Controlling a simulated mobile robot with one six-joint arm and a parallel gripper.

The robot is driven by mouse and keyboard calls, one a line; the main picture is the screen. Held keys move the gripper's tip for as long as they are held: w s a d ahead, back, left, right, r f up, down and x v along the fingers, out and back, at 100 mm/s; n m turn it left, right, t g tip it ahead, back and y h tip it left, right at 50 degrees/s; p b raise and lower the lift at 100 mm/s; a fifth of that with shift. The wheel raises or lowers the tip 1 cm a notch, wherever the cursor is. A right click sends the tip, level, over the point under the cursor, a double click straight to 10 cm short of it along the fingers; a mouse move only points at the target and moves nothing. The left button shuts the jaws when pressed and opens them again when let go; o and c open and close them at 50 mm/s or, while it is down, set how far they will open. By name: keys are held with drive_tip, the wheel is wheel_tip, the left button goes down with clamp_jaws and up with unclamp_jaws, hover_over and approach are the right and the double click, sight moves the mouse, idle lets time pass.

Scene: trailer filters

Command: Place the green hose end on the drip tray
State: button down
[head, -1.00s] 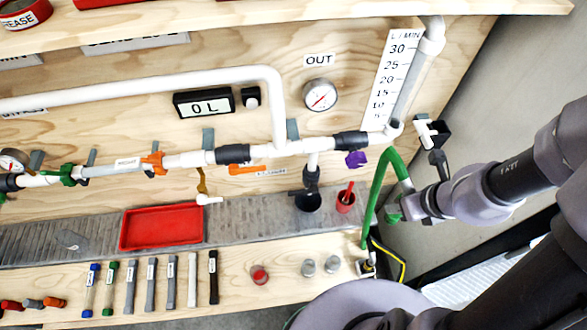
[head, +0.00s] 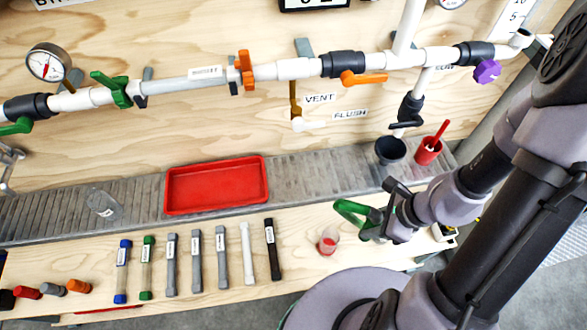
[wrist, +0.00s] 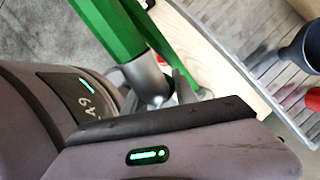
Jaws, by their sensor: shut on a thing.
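The green hose (head: 350,211) shows as a short loop at my gripper (head: 374,226), over the front right of the wooden bench. My gripper is shut on the hose end. In the wrist view the green hose (wrist: 108,28) runs down to a silvery metal end (wrist: 150,80) by the dark jaw; the jaw hides part of it. A long grey ribbed drip tray (head: 320,164) lies along the back of the bench, to the left of and behind my gripper. A shallow red tray (head: 215,212) sits on its left part.
A dark cup (head: 391,150) and a red cup (head: 428,151) stand on the ribbed strip's right part. Several filter tubes (head: 196,260) lie in front. Pipes with valves (head: 210,80) run above.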

drive_tip(key=shift+w+r, duration=0.1)
drive_tip(key=shift+w+a+f, duration=0.5)
drive_tip(key=shift+w+f, duration=0.1)
drive_tip(key=shift+w, duration=2.3)
drive_tip(key=shift+w+a+f, duration=0.55)
drive_tip(key=shift+w+f, duration=0.05)
drive_tip(key=shift+w, duration=2.35)
drive_tip(key=shift+w+a+f, duration=0.5)
drive_tip(key=shift+w+f, duration=0.1)
drive_tip(key=shift+w, duration=2.3)
drive_tip(key=shift+f, duration=0.2)
drive_tip(key=c, duration=1)
unclamp_jaws()
